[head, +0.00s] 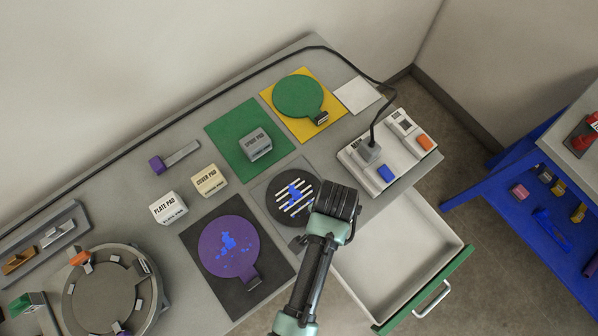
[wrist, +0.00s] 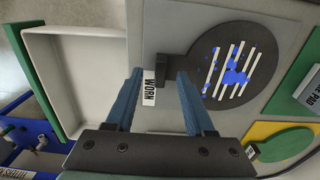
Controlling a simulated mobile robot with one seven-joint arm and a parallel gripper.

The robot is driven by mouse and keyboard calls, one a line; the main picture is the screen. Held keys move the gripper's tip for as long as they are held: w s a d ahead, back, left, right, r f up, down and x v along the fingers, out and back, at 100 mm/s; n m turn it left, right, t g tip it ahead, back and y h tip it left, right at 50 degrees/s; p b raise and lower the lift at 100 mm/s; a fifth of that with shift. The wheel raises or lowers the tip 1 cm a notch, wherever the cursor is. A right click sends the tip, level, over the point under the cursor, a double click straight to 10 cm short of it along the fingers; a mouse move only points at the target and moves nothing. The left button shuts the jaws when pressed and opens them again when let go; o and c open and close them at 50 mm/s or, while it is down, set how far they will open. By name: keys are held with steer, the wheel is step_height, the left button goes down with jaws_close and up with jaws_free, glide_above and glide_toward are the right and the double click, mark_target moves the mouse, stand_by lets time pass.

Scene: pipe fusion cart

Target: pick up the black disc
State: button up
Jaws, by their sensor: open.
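The black disc (head: 276,208) lies on a grey mat (head: 262,188) near the front edge of the bench. White stripes and blue smears mark its face. In the wrist view the disc (wrist: 238,92) is right of the fingers, and its short dark handle block (wrist: 174,67) shows at the fingertips, with a "WORN" label (wrist: 149,90) beside it. My gripper (head: 338,203) is over the disc's right side in the head view and hides part of it. My gripper (wrist: 160,75) is open, one finger to each side of the handle block. I cannot tell the height gap.
An open white drawer (head: 405,250) juts out below the bench. A switch box with a plug (head: 370,152) stands right of the disc. A purple disc (head: 215,255) and a green disc (head: 297,92) lie on mats nearby. A grey pad block (head: 256,142) is behind.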

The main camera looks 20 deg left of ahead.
steer(key=shift+f, duration=0.9)
jaws_close()
stand_by(0.8)
